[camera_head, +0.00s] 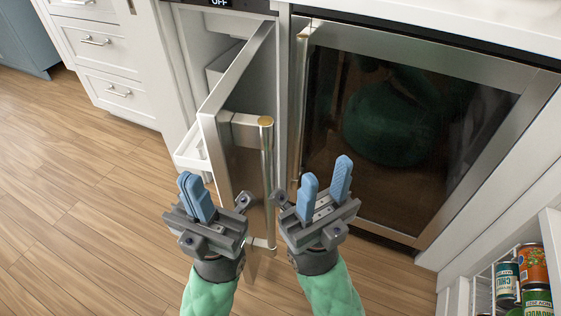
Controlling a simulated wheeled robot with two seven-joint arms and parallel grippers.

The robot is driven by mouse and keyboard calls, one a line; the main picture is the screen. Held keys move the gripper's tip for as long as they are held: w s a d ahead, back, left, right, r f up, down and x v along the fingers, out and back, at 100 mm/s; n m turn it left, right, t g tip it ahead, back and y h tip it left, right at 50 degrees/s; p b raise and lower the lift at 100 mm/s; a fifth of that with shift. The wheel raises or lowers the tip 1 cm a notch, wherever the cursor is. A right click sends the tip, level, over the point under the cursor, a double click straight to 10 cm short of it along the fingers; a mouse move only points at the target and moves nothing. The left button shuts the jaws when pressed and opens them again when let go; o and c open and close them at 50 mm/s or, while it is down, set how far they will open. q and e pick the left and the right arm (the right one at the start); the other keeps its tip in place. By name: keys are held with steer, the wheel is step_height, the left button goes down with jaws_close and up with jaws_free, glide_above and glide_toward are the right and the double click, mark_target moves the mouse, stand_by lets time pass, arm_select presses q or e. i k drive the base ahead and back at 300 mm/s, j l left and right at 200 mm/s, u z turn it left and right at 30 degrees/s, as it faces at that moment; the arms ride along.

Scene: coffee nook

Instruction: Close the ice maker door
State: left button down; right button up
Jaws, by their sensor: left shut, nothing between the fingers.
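The ice maker door (239,163) is a steel panel that stands partly open, swung out toward me, with a vertical bar handle (267,160). The white ice maker interior (207,45) shows behind it, under a small display reading "OFF" (219,3). My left gripper (188,180) is shut and empty, and appears just left of the door's free edge, in front of the white bin. My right gripper (327,172) is open and empty, right of the handle, in front of the neighbouring glass door. The door's lower part is partly hidden by my grippers; contact cannot be told.
A glass-fronted fridge (400,120) with its own vertical handle (299,100) is closed on the right. A white bin (192,152) sticks out behind the ice maker door. White drawers (105,90) stand left. Cans (507,280) sit in an open drawer at lower right. The wooden floor (70,210) is clear.

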mark_target(237, 124)
steer(key=k+j+z, duration=0.35)
steer(key=j, duration=0.25)
steer(key=k+j+z, duration=0.3)
steer(key=k+j, duration=0.15)
steer(key=k+j+z, duration=0.35)
steer(key=k+j, duration=0.15)
